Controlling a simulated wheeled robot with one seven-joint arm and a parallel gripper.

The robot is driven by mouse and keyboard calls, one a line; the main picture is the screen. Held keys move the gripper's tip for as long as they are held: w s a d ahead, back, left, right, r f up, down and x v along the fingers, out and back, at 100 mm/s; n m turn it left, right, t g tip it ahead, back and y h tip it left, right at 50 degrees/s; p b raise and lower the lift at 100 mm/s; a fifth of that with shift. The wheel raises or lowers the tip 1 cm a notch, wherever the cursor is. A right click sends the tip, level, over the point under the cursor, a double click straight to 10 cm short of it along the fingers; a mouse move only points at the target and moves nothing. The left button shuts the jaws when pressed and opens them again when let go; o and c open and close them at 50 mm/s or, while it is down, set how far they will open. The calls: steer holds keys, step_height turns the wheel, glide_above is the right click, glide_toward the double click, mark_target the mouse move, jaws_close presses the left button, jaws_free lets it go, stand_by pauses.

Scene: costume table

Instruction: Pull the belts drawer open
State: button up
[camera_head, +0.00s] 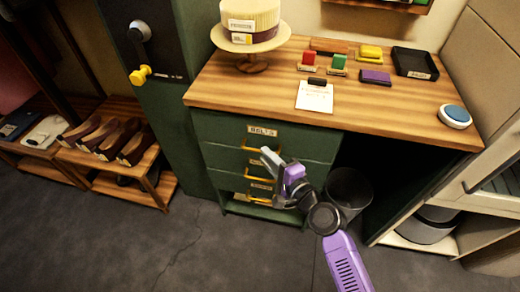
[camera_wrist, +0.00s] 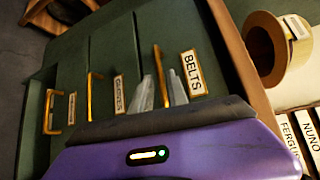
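The belts drawer (camera_head: 225,127) is the top drawer of a green cabinet under the wooden tabletop. Its front looks flush with the drawers below, so it appears closed. Its BELTS label (camera_head: 263,130) also reads clearly in the wrist view (camera_wrist: 193,73). Its yellow bar handle (camera_wrist: 160,75) stands out from the front. My gripper (camera_head: 270,160) is in front of the drawers. In the wrist view its fingers (camera_wrist: 160,92) are apart, with the handle showing between them. I cannot tell whether they touch it.
Below are the gloves drawer, labelled in the wrist view (camera_wrist: 118,95), and a third drawer with its own handle (camera_wrist: 48,112). A dark bin (camera_head: 348,190) stands right of the cabinet. A cake-like hat on a stand (camera_head: 251,65) sits on the tabletop. Floor at left front is clear.

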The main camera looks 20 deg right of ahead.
steer(key=shift+x, duration=1.9)
jaws_close()
